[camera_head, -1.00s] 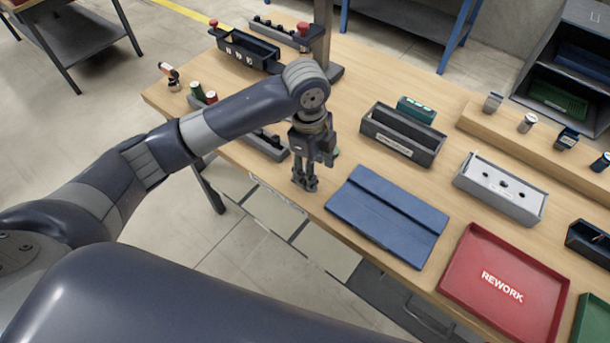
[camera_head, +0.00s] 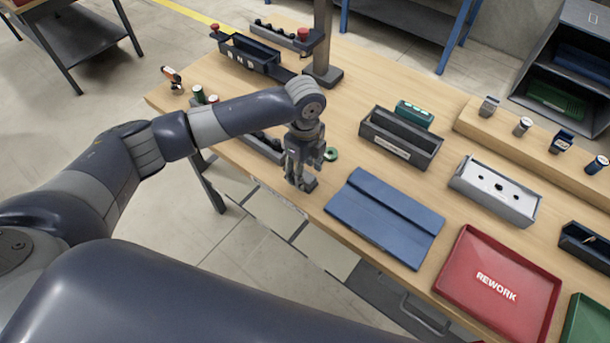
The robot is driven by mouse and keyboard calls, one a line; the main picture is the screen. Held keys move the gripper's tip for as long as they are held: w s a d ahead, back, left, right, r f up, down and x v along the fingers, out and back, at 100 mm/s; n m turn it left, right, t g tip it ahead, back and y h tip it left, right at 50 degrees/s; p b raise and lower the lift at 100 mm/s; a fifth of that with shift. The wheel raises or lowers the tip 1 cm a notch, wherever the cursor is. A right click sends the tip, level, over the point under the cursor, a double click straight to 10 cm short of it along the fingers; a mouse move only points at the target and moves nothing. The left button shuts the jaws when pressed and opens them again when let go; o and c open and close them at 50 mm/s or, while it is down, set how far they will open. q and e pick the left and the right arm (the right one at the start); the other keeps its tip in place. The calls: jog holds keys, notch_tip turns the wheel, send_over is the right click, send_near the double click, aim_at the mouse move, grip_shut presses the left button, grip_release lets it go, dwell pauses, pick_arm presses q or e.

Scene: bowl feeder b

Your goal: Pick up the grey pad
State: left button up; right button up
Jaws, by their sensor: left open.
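My left gripper (camera_head: 301,184) points down close over the front edge of the wooden table, left of the blue mat. It is open. I cannot make out a grey pad for certain; a small dark grey shape at the fingertips blends with the fingers, and I cannot tell whether it is a separate thing. A green ring (camera_head: 331,154) lies on the table just right of the gripper. My right gripper is not in view.
The blue folded mat (camera_head: 385,218) lies right of the gripper. Behind it stand a dark bin (camera_head: 401,140) and a light grey holed box (camera_head: 495,190). The red REWORK tray (camera_head: 497,285) is at front right. A post (camera_head: 322,45) rises behind the arm.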

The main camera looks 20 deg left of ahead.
pick_arm(q)
jog(key=shift+f, duration=1.3)
jog(key=c, duration=1.1)
jog(key=shift+c, duration=0.2)
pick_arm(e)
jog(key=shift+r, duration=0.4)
pick_arm(q)
jog(key=shift+r, duration=0.2)
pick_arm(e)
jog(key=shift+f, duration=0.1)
